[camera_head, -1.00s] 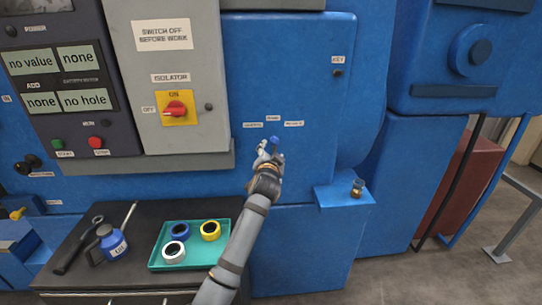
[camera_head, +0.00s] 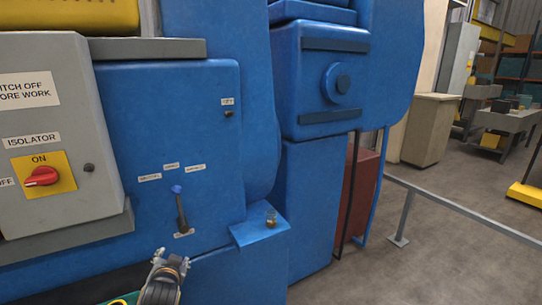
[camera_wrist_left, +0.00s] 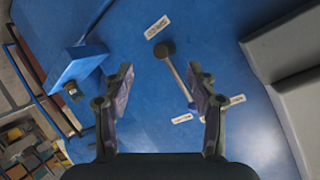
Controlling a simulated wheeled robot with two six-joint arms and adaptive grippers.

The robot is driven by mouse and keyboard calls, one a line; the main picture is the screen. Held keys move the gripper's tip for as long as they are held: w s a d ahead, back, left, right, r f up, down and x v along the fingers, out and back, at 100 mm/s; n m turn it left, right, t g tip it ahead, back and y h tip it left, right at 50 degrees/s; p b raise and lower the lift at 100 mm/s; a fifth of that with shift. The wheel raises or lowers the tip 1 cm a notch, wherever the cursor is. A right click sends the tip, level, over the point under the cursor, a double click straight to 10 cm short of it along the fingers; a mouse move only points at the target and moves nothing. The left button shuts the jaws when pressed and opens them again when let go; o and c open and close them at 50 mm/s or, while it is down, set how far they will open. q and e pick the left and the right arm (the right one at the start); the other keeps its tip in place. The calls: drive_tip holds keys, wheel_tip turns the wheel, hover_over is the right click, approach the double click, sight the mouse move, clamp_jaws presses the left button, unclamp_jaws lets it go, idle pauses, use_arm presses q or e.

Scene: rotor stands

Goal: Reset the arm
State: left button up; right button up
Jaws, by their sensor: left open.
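A lever with a blue knob (camera_head: 177,190) stands on the blue machine panel, nearly upright, below three small white labels. Its text is too small to read. My left gripper (camera_head: 171,259) is below the lever, apart from it, at the bottom of the head view. In the left wrist view the left gripper (camera_wrist_left: 161,108) is open and empty, its two fingers spread. My right gripper is in neither view.
A grey isolator box with a red switch (camera_head: 41,177) juts out at the left. A small blue shelf (camera_head: 255,236) holding a brass-coloured fitting (camera_head: 271,217) projects right of the lever. A grey rail (camera_head: 450,207) and open floor lie further right.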

use_arm(q)
drive_tip(key=s+d+f+n+g+h, duration=0.1)
drive_tip(key=s+d+f+g, duration=0.3)
drive_tip(key=s, duration=0.6)
drive_tip(key=s+f+g+h, duration=0.2)
drive_tip(key=s+f, duration=0.4)
drive_tip(key=s, duration=0.3)
drive_tip(key=s+d+f+n+g+h, duration=0.1)
drive_tip(key=s+d+f+g, duration=0.2)
drive_tip(key=s, duration=0.7)
drive_tip(key=a+f+b, duration=0.2)
drive_tip(key=a+f, duration=0.1)
drive_tip(key=f, duration=2.6)
drive_tip(key=s+a+f+g+b, duration=0.1)
drive_tip(key=s+f+g+b, duration=0.1)
drive_tip(key=s+f, duration=1.7)
drive_tip(key=shift+s+a+f, duration=0.2)
drive_tip(key=shift+s+a, duration=0.05)
drive_tip(key=shift+s, duration=0.2)
